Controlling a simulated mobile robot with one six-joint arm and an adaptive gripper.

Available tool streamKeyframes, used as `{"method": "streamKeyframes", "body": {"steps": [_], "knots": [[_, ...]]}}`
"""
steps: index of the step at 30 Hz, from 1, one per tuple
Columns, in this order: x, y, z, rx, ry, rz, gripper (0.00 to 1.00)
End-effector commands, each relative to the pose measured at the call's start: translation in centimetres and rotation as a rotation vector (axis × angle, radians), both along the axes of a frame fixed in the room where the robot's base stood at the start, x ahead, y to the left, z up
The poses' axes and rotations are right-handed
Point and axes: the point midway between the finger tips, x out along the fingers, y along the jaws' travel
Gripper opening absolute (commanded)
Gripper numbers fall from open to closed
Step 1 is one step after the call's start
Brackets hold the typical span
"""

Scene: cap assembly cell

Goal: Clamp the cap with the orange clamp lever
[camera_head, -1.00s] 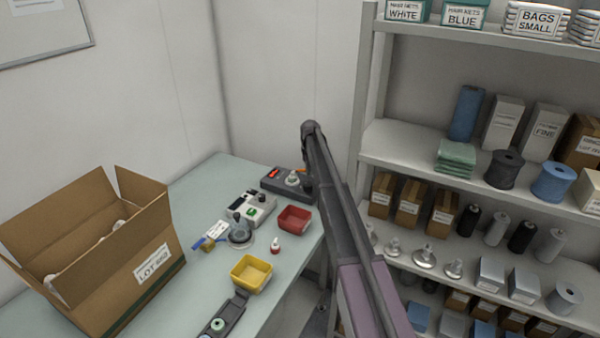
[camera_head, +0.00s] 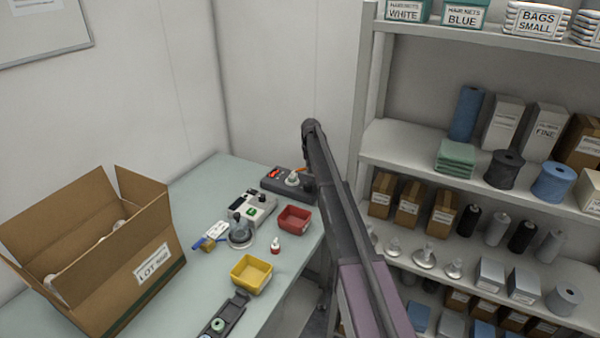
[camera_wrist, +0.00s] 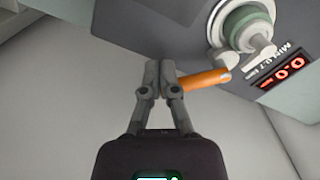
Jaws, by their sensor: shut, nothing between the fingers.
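The orange clamp lever (camera_wrist: 198,81) sticks out from the dark grey press unit, which carries a round white fitting with a grey-green ring (camera_wrist: 248,24) in the wrist view. I cannot clearly tell the cap from the rest of this fitting. My gripper (camera_wrist: 159,68) is shut and empty. Its fingertips are at the lever's free end, beside or touching it; I cannot tell which. In the head view, the press unit (camera_head: 272,185) stands at the far end of the table, with a bit of the orange lever (camera_head: 300,170) showing beside my arm. My arm hides the gripper there.
A red digital display (camera_wrist: 282,74) sits beside the fitting. On the table (camera_head: 205,187) are a grey device (camera_head: 251,207), a red bin (camera_head: 295,219), a yellow bin (camera_head: 251,274) and an open carton (camera_head: 130,255). Shelves (camera_head: 410,155) stand close right of my arm.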

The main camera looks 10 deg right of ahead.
Motion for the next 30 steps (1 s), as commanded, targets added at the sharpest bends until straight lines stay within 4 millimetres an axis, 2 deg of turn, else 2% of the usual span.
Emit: {"method": "streamKeyframes", "body": {"steps": [30], "knots": [[1.1, -0.1, 0.0, 0.0, 0.0, 0.0, 0.0]]}}
